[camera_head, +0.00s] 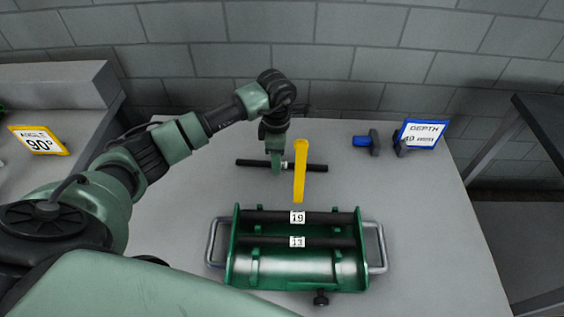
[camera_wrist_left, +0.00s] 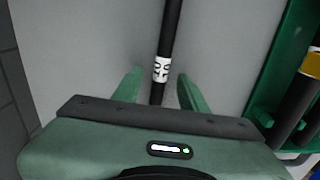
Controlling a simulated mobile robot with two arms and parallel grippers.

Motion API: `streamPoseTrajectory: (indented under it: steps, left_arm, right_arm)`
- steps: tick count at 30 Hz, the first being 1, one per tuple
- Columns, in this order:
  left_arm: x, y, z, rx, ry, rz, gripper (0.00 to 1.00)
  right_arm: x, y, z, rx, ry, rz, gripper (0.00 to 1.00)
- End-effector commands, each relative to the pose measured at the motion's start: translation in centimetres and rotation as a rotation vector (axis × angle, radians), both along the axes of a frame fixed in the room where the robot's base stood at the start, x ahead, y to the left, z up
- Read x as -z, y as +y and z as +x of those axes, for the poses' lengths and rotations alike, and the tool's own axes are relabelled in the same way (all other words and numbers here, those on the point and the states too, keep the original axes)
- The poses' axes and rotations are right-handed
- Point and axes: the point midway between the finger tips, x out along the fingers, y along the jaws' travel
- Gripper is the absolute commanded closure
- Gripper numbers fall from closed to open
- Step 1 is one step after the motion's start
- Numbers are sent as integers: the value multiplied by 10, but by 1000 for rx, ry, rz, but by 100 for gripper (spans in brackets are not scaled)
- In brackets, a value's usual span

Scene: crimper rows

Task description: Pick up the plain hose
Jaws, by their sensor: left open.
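A thin black hose (camera_head: 314,168) lies across the grey table behind the green tray. It also shows in the wrist view (camera_wrist_left: 170,30), running between my fingers, with a white label on it whose marking I cannot read. No fitting shows on its visible ends. My left gripper (camera_head: 277,169) is open over the hose's middle. In the wrist view its two green fingers (camera_wrist_left: 159,90) stand either side of the hose, just below the label. I cannot tell whether they touch it. My right gripper is not in view.
A green tray (camera_head: 233,262) with side handles holds dark hoses labelled 19 (camera_head: 330,217) and 13 (camera_head: 330,242). A yellow bar (camera_head: 299,180) overlaps the hose just right of my gripper. A blue tool (camera_head: 362,141) and DEPTH sign (camera_head: 421,134) stand at back right.

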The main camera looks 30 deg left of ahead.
Motion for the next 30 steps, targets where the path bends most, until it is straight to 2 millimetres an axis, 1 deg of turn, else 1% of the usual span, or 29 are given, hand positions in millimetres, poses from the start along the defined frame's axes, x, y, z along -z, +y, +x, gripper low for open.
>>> streamPoseTrajectory:
  steps: [3,9,10,11,12,14,25,30]
  left_arm:
    - [7,0,0,1,1,0,58]
    - [8,0,0,1,0,0,58]
    - [8,0,0,1,0,0,63]
    - [8,0,0,2,0,0,72]
    - [8,0,0,1,0,0,83]
    - [8,0,0,1,0,0,99]
    - [7,0,0,1,-1,-1,100]
    - [-3,0,1,1,-4,-1,100]
  right_arm:
    - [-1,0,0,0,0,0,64]
    - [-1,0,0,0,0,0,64]
    - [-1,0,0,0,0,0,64]
    - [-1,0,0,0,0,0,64]
    - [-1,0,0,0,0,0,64]
    - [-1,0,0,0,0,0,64]
    - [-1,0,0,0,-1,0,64]
    - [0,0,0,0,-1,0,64]
